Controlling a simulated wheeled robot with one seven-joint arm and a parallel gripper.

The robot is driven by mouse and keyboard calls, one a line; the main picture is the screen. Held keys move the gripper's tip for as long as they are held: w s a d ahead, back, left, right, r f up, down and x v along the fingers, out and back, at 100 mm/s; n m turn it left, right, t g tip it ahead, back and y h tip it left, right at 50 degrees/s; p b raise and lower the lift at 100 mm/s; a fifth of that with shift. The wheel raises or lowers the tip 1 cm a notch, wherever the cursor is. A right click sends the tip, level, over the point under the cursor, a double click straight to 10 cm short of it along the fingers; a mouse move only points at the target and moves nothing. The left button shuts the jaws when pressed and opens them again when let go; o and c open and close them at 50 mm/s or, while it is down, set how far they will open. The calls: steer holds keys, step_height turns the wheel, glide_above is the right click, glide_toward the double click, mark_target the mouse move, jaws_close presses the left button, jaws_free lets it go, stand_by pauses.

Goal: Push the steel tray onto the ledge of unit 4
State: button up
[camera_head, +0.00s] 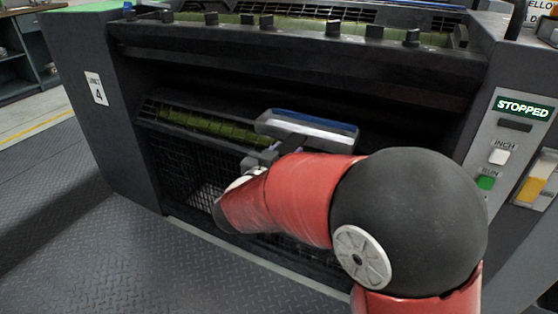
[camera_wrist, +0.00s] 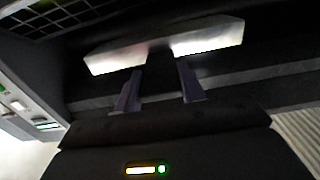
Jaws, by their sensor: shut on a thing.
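The steel tray (camera_head: 335,143) is shallow and pale metal, with a blue strip along its far side. It is at the front opening of unit 4 (camera_head: 120,110), over the right part of a dark, ledge-like bar (camera_head: 165,127). I cannot tell whether it rests on that bar. My gripper (camera_head: 277,153) is on the tray's near side. In the wrist view my gripper (camera_wrist: 160,85) has its two fingers on either side of a dark handle (camera_wrist: 160,72) that joins the bright tray (camera_wrist: 213,40). My arm hides part of the bar and the guard below.
A control panel (camera_head: 500,150) at the right reads STOPPED and has a green button (camera_head: 486,183). A mesh guard (camera_head: 190,165) is below the bar. A row of dark knobs (camera_head: 290,25) runs above the opening. The tread-plate floor (camera_head: 110,250) at the left is clear.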

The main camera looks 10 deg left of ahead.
mark_target(306, 140)
steer(key=shift+x, duration=0.95)
steer(key=w+f+b, duration=0.1)
steer(key=w, duration=0.1)
steer(key=w+d+f+b, duration=0.1)
steer(key=w, duration=0.1)
steer(key=w+d+f+b, duration=0.1)
steer(key=w, duration=0.1)
steer(key=shift+w+d+f, duration=0.15)
steer(key=shift+x, duration=2.15)
steer(key=shift+w+d+f, duration=0.1)
steer(key=shift+w+f, duration=0.1)
steer(key=shift+w, duration=0.1)
steer(key=o, duration=1.3)
steer(key=shift+c, duration=0.2)
steer(key=shift+s, duration=0.1)
steer(key=v, duration=1.8)
steer(key=shift+s+p, duration=0.3)
steer(key=shift+p, duration=0.15)
steer(key=shift+r, duration=0.1)
